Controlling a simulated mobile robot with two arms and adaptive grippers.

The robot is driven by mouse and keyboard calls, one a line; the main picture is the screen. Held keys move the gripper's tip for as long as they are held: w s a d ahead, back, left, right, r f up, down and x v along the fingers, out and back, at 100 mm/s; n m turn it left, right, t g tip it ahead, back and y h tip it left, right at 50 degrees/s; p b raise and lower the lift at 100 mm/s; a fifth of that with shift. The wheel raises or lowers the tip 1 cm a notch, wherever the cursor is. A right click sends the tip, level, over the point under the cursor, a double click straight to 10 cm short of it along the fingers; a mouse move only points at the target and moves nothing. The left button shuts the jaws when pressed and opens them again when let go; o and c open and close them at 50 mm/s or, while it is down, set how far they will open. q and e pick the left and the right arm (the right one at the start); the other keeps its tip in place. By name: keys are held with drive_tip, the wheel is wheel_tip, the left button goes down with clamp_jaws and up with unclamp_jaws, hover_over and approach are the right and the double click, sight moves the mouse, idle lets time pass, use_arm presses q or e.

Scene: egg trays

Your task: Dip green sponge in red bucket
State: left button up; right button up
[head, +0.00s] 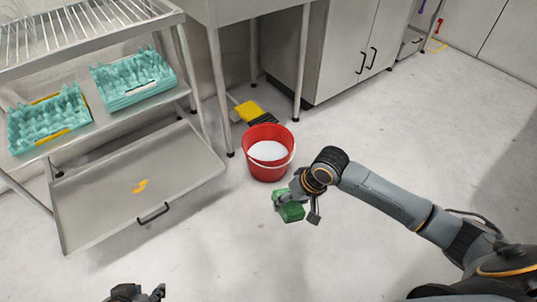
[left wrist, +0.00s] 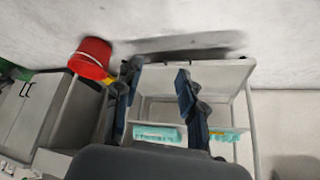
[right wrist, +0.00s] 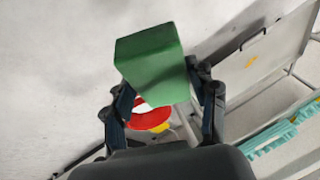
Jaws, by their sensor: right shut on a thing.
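The green sponge (head: 291,212) is a block held by my right gripper (head: 283,202), in front of the bucket and a little to its right in the head view. In the right wrist view the sponge (right wrist: 155,65) sits between the fingers. The red bucket (head: 258,170) stands upright on the floor with white contents and a pale handle. It shows partly behind the sponge in the right wrist view (right wrist: 150,120) and at upper left in the left wrist view (left wrist: 90,58). My left gripper (left wrist: 158,78) is open and empty, low in the head view (head: 137,292).
A metal rack (head: 110,115) at left holds teal egg trays (head: 130,82). Its lower sloping panel has a yellow spill (head: 140,186). A yellow dustpan-like object (head: 249,110) lies behind the bucket. Cabinets (head: 345,45) stand at the back. The floor around the bucket's front is clear.

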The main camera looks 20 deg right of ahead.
sight(290, 208)
drive_tip(key=shift+f+b, duration=0.5)
drive_tip(key=shift+f, duration=1.15)
use_arm(q)
drive_tip(key=shift+w+d+r+t+h+b, duration=1)
drive_tip(key=shift+w+d+r+t, duration=0.45)
drive_tip(key=shift+w+r+t, duration=2.2)
drive_tip(key=shift+w+d+r+t+h+b, duration=1.2)
drive_tip(key=shift+w+r+t, duration=1.3)
drive_tip(key=shift+r, duration=2.2)
drive_tip(key=s+r+t+h+b, duration=0.2)
drive_tip(key=s+r+t, duration=0.3)
drive_tip(key=r+t, duration=0.3)
wheel_tip(290, 208, up, 3)
drive_tip(key=shift+s+d+m, duration=0.25)
drive_tip(key=shift+s+m, duration=0.15)
use_arm(e)
wheel_tip(290, 208, down, 16)
drive_tip(key=shift+f, duration=0.15)
